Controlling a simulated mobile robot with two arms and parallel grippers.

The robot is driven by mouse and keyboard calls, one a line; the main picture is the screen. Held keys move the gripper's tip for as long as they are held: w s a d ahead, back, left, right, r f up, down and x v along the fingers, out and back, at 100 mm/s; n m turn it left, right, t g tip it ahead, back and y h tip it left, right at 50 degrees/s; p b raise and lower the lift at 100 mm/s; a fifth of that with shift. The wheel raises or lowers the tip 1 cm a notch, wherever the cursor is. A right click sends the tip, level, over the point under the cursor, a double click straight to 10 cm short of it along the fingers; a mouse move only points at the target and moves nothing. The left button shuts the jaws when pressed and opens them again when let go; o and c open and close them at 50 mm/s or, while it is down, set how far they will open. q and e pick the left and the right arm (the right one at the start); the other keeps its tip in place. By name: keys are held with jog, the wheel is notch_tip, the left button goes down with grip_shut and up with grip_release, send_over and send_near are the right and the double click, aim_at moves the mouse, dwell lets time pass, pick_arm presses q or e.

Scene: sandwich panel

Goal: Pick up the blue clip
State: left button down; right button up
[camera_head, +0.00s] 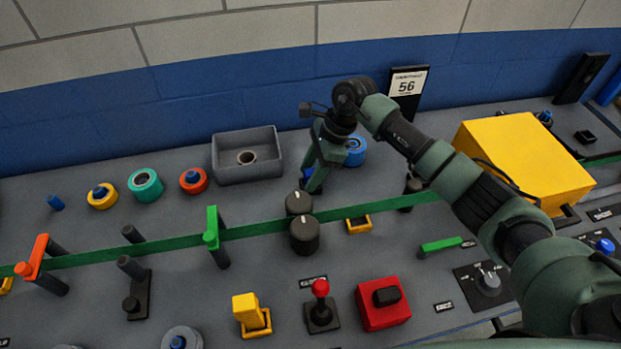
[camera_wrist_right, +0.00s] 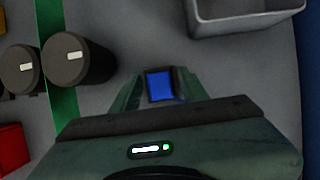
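The blue clip (camera_wrist_right: 160,85) shows in the right wrist view as a small blue rectangle with dark edges, between the two green fingers of my right gripper (camera_wrist_right: 157,90). The fingers are apart on either side of it, with a narrow strip of panel visible at the left; contact is not clear. In the head view my right gripper (camera_head: 312,184) points down at the panel behind the two black knobs. A bit of blue (camera_head: 308,172) shows beside its fingers; the rest of the clip is hidden there. My left gripper is not in view.
Two black knobs (camera_head: 304,235) stand just in front of my right gripper. A grey open bin (camera_head: 247,170) is to its left, and a blue ring (camera_head: 355,151) is close behind it at the right. A green strip (camera_head: 262,228) crosses the panel. A yellow box (camera_head: 523,160) stands at right.

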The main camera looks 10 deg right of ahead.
aim_at(310, 172)
grip_shut()
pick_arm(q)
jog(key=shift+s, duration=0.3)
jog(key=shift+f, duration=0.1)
pick_arm(e)
jog(key=shift+r, duration=0.15)
